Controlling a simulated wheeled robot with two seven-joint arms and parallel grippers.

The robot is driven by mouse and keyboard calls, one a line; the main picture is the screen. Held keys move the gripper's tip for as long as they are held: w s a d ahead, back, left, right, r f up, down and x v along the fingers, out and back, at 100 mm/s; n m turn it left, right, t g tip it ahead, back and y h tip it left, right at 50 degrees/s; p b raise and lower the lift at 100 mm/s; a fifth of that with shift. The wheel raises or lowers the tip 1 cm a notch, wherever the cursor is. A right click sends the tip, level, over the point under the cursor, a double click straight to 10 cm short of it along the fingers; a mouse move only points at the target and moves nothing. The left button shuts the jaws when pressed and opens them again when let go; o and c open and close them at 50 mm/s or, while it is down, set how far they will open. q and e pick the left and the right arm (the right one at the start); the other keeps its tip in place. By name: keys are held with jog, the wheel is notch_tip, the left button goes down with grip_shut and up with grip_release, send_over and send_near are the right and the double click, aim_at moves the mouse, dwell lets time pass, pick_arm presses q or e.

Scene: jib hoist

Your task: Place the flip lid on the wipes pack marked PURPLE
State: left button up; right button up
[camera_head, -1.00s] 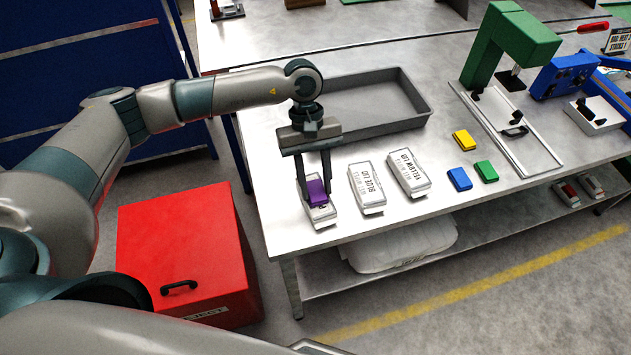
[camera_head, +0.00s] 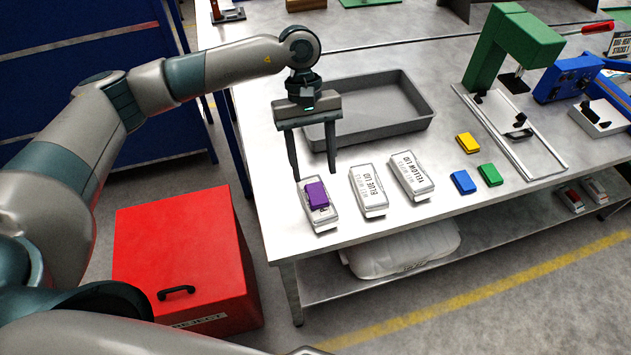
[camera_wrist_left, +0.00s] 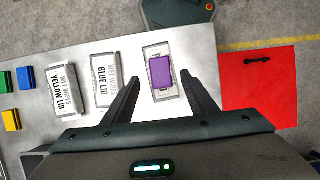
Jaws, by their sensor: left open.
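The purple flip lid (camera_head: 317,195) lies on top of the leftmost white wipes pack (camera_head: 322,221), whose label it mostly covers. In the left wrist view the lid (camera_wrist_left: 161,71) sits on the pack (camera_wrist_left: 152,50), near its middle. My left gripper (camera_head: 314,176) is open and empty, above and just behind the lid, its fingers apart and clear of it. In the left wrist view the open fingers (camera_wrist_left: 161,88) stand either side of the pack's near end. My right gripper is not in view.
Wipes packs marked BLUE LID (camera_head: 368,190) and YELLOW LID (camera_head: 411,176) stand to the right. Yellow (camera_head: 467,143), blue (camera_head: 462,182) and green (camera_head: 489,175) lids lie beyond them. A grey tray (camera_head: 427,118) is behind. A red reject bin (camera_head: 180,250) stands left of the table.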

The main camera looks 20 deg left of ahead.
pick_arm(q)
jog(key=b+v, duration=0.1)
jog(key=v, duration=0.5)
jog(key=shift+b, duration=0.4)
jog(key=shift+r, duration=0.15)
